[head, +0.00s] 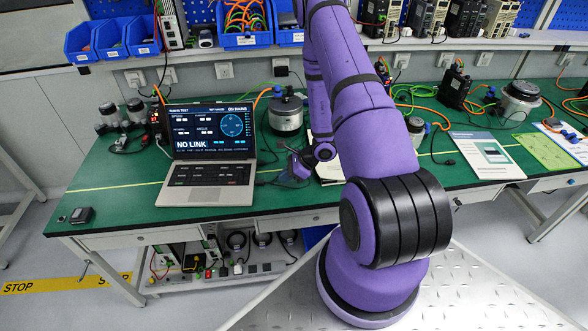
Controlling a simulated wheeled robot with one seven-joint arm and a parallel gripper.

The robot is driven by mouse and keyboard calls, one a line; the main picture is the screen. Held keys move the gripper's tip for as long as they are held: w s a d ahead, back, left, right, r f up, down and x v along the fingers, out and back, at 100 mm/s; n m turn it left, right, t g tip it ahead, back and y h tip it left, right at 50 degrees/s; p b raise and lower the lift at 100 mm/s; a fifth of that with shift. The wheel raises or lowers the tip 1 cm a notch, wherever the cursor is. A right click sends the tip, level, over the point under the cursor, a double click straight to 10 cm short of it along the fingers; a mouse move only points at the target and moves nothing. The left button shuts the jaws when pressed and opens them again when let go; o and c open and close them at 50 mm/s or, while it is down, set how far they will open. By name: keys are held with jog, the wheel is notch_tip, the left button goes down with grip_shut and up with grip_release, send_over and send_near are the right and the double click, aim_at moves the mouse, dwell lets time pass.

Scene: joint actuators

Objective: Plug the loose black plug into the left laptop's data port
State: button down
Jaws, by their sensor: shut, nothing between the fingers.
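The left laptop (209,155) stands open on the green bench, its screen reading "NO LINK". My gripper (291,166) is shut and empty, just right of the laptop and apart from it. A thin dark cable (268,183) lies on the bench by the laptop's right side, running toward my gripper. I cannot make out the loose black plug for certain; it is too small or hidden by the gripper. The data port on the laptop's edge is also too small to see.
A round grey actuator (286,114) stands behind my gripper. More actuators (135,111) are left of the laptop. A small black box (81,215) lies at the bench's front left. A printed sheet (484,155) lies at right. Bare green bench (120,183) shows left of the laptop.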

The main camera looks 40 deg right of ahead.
aim_at(261, 182)
jog(key=w+a, duration=0.1)
jog(key=w+a+f, duration=0.1)
jog(key=a, duration=0.1)
jog(key=shift+w+f, duration=0.1)
jog(key=shift+w, duration=0.1)
jog(key=shift+w+a, duration=0.5)
jog(key=shift+w+a, duration=0.55)
jog(key=shift+a, duration=0.1)
